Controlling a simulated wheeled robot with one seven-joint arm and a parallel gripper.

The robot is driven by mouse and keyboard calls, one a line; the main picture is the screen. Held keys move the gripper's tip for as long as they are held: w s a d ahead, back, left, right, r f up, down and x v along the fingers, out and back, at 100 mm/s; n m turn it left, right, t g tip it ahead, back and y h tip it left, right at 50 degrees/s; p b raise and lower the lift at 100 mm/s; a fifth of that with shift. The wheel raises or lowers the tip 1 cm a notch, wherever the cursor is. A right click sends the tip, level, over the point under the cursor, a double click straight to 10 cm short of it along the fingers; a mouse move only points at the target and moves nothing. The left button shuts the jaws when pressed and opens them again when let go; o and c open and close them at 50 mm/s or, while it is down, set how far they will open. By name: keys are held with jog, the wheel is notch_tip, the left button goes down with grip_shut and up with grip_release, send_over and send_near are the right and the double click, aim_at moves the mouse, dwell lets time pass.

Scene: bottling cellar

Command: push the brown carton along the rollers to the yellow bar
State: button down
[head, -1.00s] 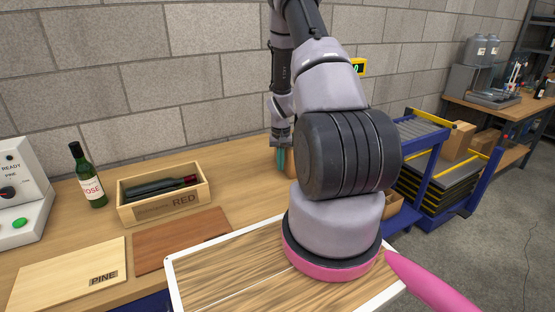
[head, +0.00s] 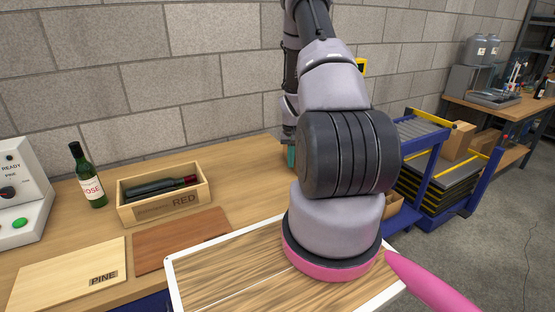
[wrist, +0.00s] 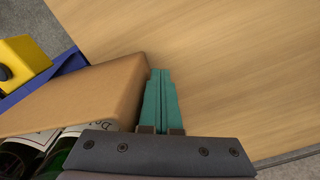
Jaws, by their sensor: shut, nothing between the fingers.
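The brown carton (wrist: 85,95) fills the left of the wrist view. In the head view my gripper (head: 291,156) is low over the far end of the wooden bench, and my arm hides the carton. The grey rollers (head: 418,128) sit on a blue frame to the right, with a yellow bar (head: 428,117) along them.
The wooden bench (head: 245,165) has clear top left of my gripper. A yellow fitting (wrist: 22,58) and blue edge (wrist: 68,62) border the carton. Other boxes (head: 458,141) stand at right.

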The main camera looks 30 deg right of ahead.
jog(key=shift+d, duration=1.4)
jog(key=shift+d, duration=3)
jog(key=shift+a, duration=0.15)
jog(key=shift+a, duration=0.5)
jog(key=shift+w, duration=0.7)
jog(key=shift+d, duration=0.2)
